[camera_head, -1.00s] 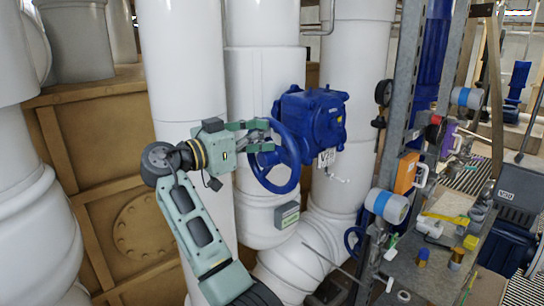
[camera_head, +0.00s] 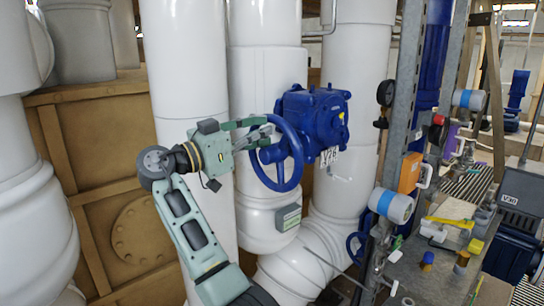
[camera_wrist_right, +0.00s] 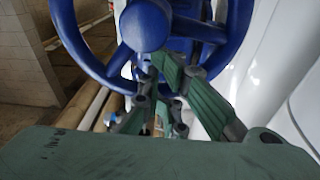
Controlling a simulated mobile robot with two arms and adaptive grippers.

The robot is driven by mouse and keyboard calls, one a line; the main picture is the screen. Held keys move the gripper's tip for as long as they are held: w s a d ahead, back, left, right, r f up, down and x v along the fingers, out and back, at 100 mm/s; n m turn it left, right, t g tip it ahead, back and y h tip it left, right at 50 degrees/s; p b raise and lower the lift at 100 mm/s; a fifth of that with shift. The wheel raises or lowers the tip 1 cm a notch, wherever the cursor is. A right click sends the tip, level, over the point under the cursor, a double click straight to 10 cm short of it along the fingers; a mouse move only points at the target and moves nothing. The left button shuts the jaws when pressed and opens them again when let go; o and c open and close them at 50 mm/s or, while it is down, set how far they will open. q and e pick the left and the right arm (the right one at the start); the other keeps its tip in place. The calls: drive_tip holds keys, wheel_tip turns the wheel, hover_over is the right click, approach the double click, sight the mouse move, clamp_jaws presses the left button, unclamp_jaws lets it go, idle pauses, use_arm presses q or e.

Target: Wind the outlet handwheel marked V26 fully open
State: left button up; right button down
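The blue handwheel (camera_head: 297,163) sits on the left side of a blue gearbox (camera_head: 318,118) against white pipes. A small white tag (camera_head: 329,156) hangs by it; its lettering is too small to read surely. Firm contact cannot be told. My left gripper is out of view.
A metal rack (camera_head: 400,120) with gauges stands right of the gearbox. A shelf (camera_head: 415,275) there holds several small parts. A small grey-green box (camera_head: 288,217) is on the pipe below the wheel. Brown panelling (camera_head: 95,150) stands at the left.

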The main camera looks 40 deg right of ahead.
sight(259, 163)
drive_tip(key=shift+n+t+y, duration=0.4)
drive_tip(key=shift+n+y, duration=0.3)
drive_tip(key=shift+y, duration=0.1)
drive_tip(key=w+f, duration=0.1)
drive_tip(key=f, duration=0.1)
drive_tip(key=w+f, duration=0.3)
drive_tip(key=f, duration=0.2)
drive_tip(key=shift+w+d, duration=0.1)
drive_tip(key=shift+w, duration=0.2)
drive_tip(key=s+f+b, duration=0.1)
drive_tip(key=s+b, duration=0.1)
drive_tip(key=b, duration=0.1)
drive_tip(key=shift+d+f, duration=0.4)
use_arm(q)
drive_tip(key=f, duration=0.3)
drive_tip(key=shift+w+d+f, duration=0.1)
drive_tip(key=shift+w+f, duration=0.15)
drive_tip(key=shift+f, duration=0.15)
use_arm(e)
drive_tip(key=shift+s+f, duration=0.1)
drive_tip(key=shift+s, duration=0.1)
